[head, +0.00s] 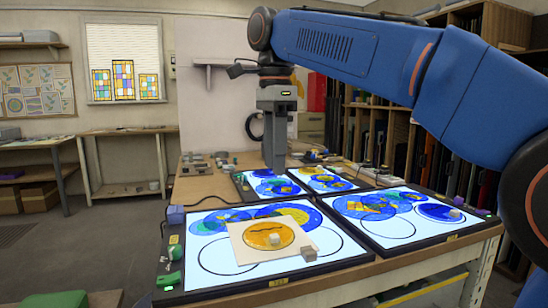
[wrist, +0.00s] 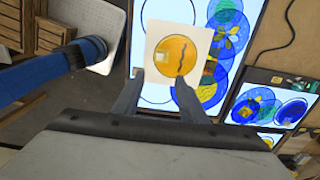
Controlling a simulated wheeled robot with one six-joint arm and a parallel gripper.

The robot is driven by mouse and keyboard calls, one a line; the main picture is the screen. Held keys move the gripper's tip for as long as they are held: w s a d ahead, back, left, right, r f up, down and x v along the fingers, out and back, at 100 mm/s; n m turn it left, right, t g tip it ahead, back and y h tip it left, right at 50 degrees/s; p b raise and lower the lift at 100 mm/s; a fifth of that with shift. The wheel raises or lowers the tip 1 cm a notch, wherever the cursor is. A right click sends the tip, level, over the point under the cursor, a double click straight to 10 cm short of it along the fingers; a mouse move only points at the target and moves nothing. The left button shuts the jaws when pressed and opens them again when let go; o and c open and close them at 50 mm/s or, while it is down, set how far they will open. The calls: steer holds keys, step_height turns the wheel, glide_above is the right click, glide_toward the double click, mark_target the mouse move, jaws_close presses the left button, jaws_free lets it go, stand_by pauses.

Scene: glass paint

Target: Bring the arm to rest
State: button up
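My arm reaches from the right over the workbench. My gripper (head: 274,160) hangs pointing down above the back of the bench, clear of the front panels. In the wrist view its two fingers (wrist: 157,78) stand apart with nothing between them, so it is open and empty. Below them a pale square sheet (head: 245,257) with an amber glass disc (head: 258,235) lies on the front left light panel (head: 205,281). The disc bears a dark wavy line, and a small pale block (head: 274,240) sits on it.
The front right light panel (head: 392,245) bears blue discs and a small block. Two more lit panels lie behind. A grey block (head: 309,254), a purple block (head: 175,215) and a green item (head: 169,281) sit around the front left panel. Shelving racks (head: 460,165) stand at right.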

steer(key=s+d+f+n+t, duration=0.1)
steer(key=s+d+f+n, duration=0.3)
steer(key=d+f, duration=0.4)
steer(key=s+d+f+n+t, duration=0.1)
steer(key=s+d+f+n, duration=0.25)
steer(key=d+f, duration=0.4)
steer(key=s+d+f+n+t, duration=0.1)
steer(key=s+d+f+n, duration=0.1)
steer(key=f, duration=0.4)
steer(key=s+d+f+n+t, duration=0.1)
steer(key=s+d+f+n, duration=0.2)
steer(key=s+d+f, duration=0.2)
steer(key=s+d+f+n, duration=0.2)
steer(key=s+d+f, duration=0.2)
steer(key=f, duration=0.5)
steer(key=shift+s+d+t, duration=0.25)
steer(key=shift+s+t, duration=0.15)
steer(key=shift+s, duration=0.7)
steer(key=shift+r, duration=0.1)
